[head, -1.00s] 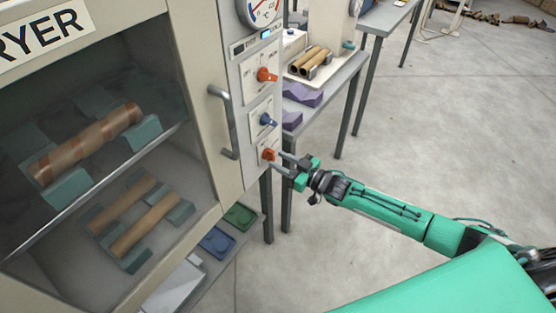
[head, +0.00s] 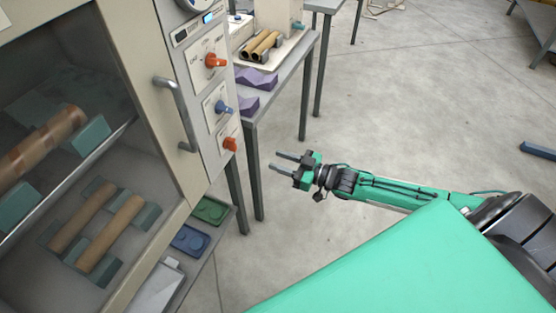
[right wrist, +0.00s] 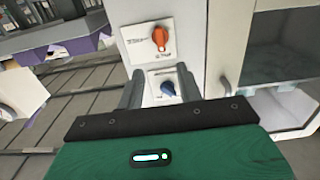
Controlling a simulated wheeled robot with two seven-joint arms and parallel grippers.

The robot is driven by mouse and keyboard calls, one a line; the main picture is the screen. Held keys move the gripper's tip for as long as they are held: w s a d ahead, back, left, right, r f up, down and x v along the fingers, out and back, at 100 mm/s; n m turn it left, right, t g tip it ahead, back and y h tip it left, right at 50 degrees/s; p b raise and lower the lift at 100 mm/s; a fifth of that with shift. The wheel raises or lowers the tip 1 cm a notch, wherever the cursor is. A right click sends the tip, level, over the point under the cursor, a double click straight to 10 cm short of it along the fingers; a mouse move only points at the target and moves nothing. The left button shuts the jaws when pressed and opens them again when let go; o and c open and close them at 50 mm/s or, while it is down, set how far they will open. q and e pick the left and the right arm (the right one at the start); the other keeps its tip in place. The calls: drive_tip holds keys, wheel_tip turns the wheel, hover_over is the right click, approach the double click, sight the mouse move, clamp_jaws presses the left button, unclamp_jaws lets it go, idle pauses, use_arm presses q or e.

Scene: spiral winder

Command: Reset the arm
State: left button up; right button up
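My right gripper (head: 282,162) is open and empty in the head view. It hangs in free air to the right of the dryer's control panel, apart from the lowest orange knob (head: 230,144). My right arm (head: 390,190) reaches in from the right. My left gripper is in neither view.
The dryer (head: 150,40) has a glass door with a grey handle (head: 178,112) and brown tubes (head: 110,235) inside. A table (head: 290,75) with purple supports (head: 258,78) stands behind. Green and blue trays (head: 190,240) lie low beside the dryer. Open floor lies to the right.

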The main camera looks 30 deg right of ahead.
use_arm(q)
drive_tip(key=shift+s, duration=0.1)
use_arm(e)
drive_tip(key=shift+f, duration=0.15)
